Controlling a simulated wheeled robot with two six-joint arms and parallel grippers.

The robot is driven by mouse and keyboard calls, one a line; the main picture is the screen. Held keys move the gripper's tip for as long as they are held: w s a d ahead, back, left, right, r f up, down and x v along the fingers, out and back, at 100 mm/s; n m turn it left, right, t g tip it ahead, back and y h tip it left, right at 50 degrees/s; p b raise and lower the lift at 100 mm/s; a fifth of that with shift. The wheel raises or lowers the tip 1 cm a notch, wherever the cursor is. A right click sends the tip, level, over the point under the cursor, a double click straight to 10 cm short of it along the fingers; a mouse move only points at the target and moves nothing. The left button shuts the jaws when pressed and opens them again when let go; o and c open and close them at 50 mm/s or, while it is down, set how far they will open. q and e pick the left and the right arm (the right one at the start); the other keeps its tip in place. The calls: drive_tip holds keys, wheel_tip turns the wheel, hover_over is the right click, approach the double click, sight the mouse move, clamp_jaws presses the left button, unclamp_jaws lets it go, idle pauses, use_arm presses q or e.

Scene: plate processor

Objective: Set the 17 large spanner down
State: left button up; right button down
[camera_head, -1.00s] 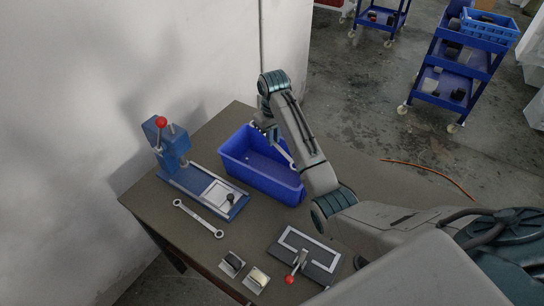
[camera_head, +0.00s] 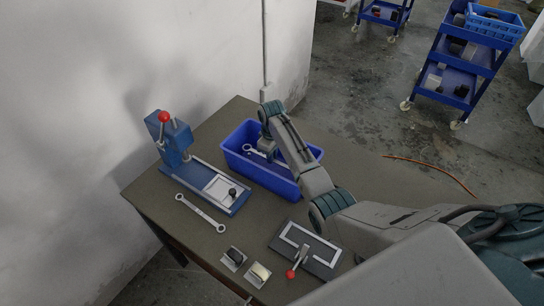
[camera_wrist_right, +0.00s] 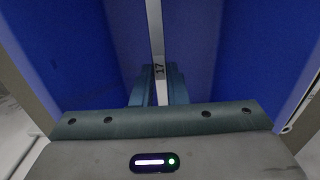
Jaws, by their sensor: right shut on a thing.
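My right gripper (camera_head: 266,153) is inside the blue bin (camera_head: 233,160), below its rim. It is shut on the 17 large spanner (camera_head: 251,149), a silver bar whose ring end shows left of the fingers in the head view. The wrist view shows the spanner shaft (camera_wrist_right: 155,35) marked "17" between the fingertips (camera_wrist_right: 158,85), with blue bin walls on both sides. I cannot tell whether the spanner touches the bin floor. My left gripper is not in view.
Another silver spanner (camera_head: 203,215) lies on the table (camera_head: 160,205). A blue press (camera_head: 180,150) with a red knob stands left of the bin. A plate fixture (camera_head: 308,247) with a red-knobbed lever and two small blocks (camera_head: 233,258) (camera_head: 258,274) are at the front.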

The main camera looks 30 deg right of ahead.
drive_tip(key=shift+f, duration=0.75)
drive_tip(key=shift+f, duration=0.65)
drive_tip(key=c, duration=1.4)
unclamp_jaws()
drive_tip(key=shift+c, duration=0.2)
drive_tip(key=shift+r, duration=0.15)
